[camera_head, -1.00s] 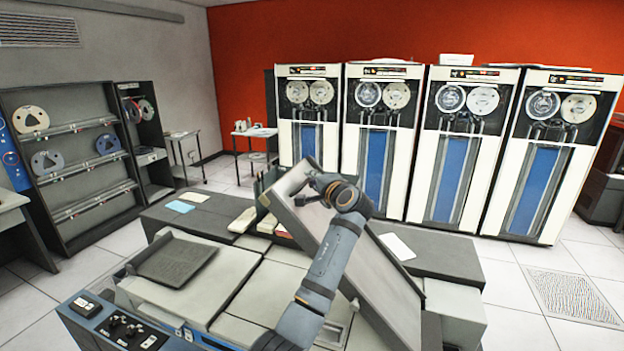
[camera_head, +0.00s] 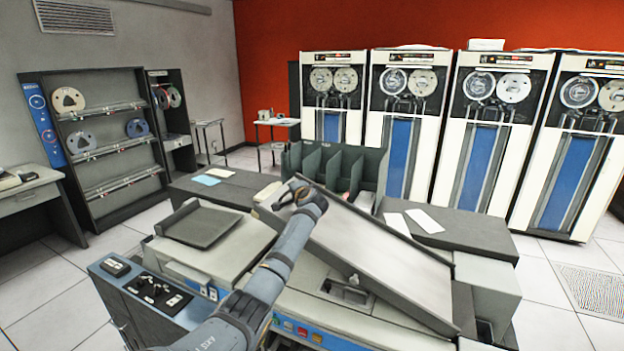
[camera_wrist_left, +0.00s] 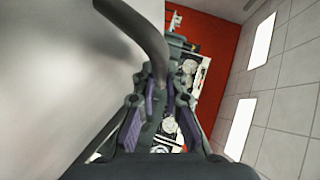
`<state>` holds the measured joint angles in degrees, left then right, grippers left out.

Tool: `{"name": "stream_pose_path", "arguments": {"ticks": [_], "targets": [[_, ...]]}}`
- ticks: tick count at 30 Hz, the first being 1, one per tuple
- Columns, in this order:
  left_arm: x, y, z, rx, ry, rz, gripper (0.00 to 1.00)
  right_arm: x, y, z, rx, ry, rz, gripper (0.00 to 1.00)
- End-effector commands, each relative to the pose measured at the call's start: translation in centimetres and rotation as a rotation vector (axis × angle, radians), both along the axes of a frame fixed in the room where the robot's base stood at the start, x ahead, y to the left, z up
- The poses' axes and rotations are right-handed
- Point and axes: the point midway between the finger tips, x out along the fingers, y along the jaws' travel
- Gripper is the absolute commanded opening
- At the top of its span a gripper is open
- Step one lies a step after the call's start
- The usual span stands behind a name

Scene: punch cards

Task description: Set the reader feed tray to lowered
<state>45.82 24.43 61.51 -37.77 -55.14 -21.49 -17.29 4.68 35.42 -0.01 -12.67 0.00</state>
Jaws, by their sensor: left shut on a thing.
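The feed tray (camera_head: 372,248) is a large pale panel with a dark rim on the right of the card reader (camera_head: 215,250). It is tilted, left end raised and right end low. My left gripper (camera_head: 293,194) is at the tray's raised left end. In the left wrist view, my left gripper (camera_wrist_left: 160,98) is shut on a curved grey handle (camera_wrist_left: 148,32) beside the tray's pale surface (camera_wrist_left: 60,70). My wrist hides part of the grip in the head view. My right gripper does not show.
A dark card rack (camera_head: 330,168) with several slots stands behind the tray. White cards (camera_head: 424,220) lie on the dark rear shelf. A control panel (camera_head: 150,288) with knobs is at the front left. A smaller dark tray (camera_head: 203,226) sits left of my arm.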

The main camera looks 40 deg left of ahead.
Motion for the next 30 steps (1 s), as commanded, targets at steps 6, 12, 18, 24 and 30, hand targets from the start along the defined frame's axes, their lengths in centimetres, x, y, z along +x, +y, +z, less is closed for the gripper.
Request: {"name": "stream_pose_path", "arguments": {"ticks": [6,12,18,24,30], "targets": [[-1.1,3.8,-9.6,-0.14,-0.031,0.009,0.0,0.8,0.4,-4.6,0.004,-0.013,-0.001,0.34],[-1.5,5.4,-16.1,-0.249,-0.056,0.009,0.0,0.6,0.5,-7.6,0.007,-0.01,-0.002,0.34],[-1.6,6.1,-20.4,-0.324,-0.076,0.008,0.0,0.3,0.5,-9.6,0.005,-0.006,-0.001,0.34],[-1.7,6.2,-22.6,-0.363,-0.085,0.008,0.0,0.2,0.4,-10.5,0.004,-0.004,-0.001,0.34],[-1.8,6.2,-23.5,-0.378,-0.082,0.01,0.0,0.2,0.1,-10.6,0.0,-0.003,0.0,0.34]]}}
